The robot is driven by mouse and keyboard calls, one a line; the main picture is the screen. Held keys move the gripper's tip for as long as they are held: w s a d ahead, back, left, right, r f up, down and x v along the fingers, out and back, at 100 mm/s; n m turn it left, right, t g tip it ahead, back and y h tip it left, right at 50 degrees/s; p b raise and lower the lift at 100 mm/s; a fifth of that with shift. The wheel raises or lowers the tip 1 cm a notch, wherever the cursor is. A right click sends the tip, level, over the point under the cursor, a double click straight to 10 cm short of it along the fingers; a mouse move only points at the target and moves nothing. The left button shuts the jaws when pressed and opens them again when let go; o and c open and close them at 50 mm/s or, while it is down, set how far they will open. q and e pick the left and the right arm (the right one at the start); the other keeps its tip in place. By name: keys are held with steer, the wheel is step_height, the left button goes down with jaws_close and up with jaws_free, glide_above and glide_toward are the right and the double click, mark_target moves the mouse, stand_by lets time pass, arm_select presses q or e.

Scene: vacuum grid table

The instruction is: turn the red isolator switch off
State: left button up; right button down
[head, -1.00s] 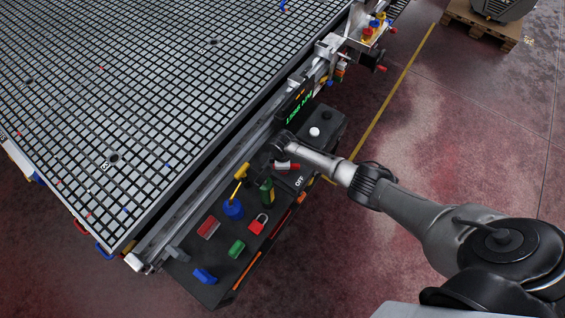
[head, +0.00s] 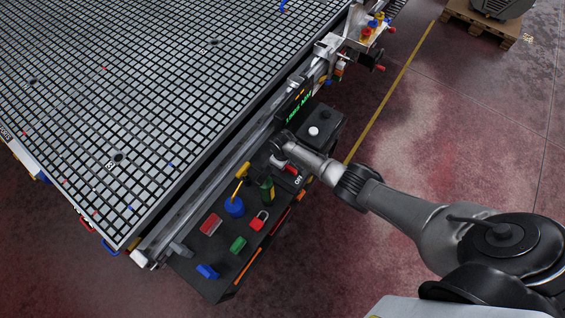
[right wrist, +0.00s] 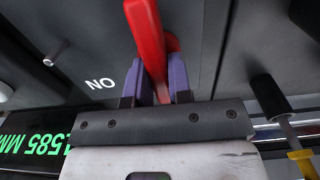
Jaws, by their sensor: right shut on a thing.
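The red isolator switch (right wrist: 147,38) has a long red handle. In the right wrist view it rises between the purple finger pads of my right gripper (right wrist: 160,84), which is shut on it. The ON label (right wrist: 101,79), upside down, is left of the handle. In the head view my right gripper (head: 279,160) is at the black panel beside the table rail; the red handle (head: 292,169) shows just right of it, near the OFF label (head: 298,180). The fingertips are too small to make out there. My left gripper is not in view.
A blue pot with a yellow-handled tool (head: 235,206), a green bottle (head: 267,190), a red padlock (head: 259,220) and coloured blocks stand on the black ledge (head: 222,257). A green-lit display (head: 297,105) is behind the gripper. The grid table (head: 120,110) fills the left.

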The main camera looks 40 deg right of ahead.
stand_by(0.4)
steer(key=c, duration=1)
jaws_free()
steer(key=shift+c, duration=0.2)
steer(key=shift+r, duration=0.3)
step_height(320, 180, up, 13)
steer(key=p, duration=0.4)
steer(key=shift+r+p, duration=0.15)
steer(key=shift+p, duration=0.15)
